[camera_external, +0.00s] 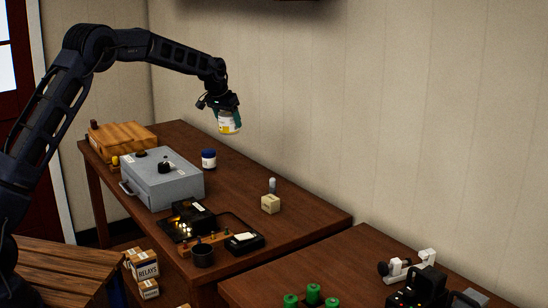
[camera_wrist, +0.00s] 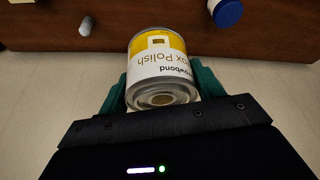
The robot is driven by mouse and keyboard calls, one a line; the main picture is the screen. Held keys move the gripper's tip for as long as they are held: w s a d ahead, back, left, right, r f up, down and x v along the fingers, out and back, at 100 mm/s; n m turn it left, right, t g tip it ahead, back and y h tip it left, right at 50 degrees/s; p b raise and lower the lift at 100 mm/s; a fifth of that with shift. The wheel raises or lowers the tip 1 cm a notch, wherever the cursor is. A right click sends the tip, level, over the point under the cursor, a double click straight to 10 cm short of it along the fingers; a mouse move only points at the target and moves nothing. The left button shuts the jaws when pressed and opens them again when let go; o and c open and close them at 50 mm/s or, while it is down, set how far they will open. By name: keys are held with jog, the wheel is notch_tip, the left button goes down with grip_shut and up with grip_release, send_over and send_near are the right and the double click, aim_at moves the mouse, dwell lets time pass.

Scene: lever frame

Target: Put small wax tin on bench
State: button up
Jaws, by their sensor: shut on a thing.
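The small wax tin (camera_wrist: 160,62) is white and yellow with "Wax Polish" on its label, which reads upside down in the wrist view. My gripper (camera_wrist: 160,92) is shut on it, with a green finger on each side. In the external view the tin (camera_external: 229,123) hangs below my gripper (camera_external: 226,108), in the air above the back part of the bench. The bench (camera_external: 300,218) is a dark brown wooden table along the wall. The tin is apart from the bench top.
Bare wood shows right of the jar.

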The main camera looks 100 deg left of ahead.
jog(key=w+d+m+t+h, duration=0.3)
jog(key=w+d+m, duration=0.9)
jog(key=w+d, duration=1.9)
jog(key=w+d+m+h, duration=0.1)
jog(key=w+d+m, duration=0.1)
jog(key=d, duration=0.7)
jog(key=w+d+m+h, duration=0.1)
jog(key=w+d+m, duration=0.15)
jog(key=d, duration=0.65)
jog(key=f, duration=1.9)
jog(key=shift+s+a+f, duration=0.1)
jog(key=shift+a+f, duration=0.1)
jog(key=shift+f, duration=0.15)
jog(key=shift+f+g, duration=0.1)
jog(key=shift+g, duration=0.2)
jog(key=o, duration=0.8)
jog(key=shift+f, duration=0.1)
jog(key=shift+c, duration=0.2)
jog(key=o, duration=0.4)
jog(key=shift+o, duration=0.2)
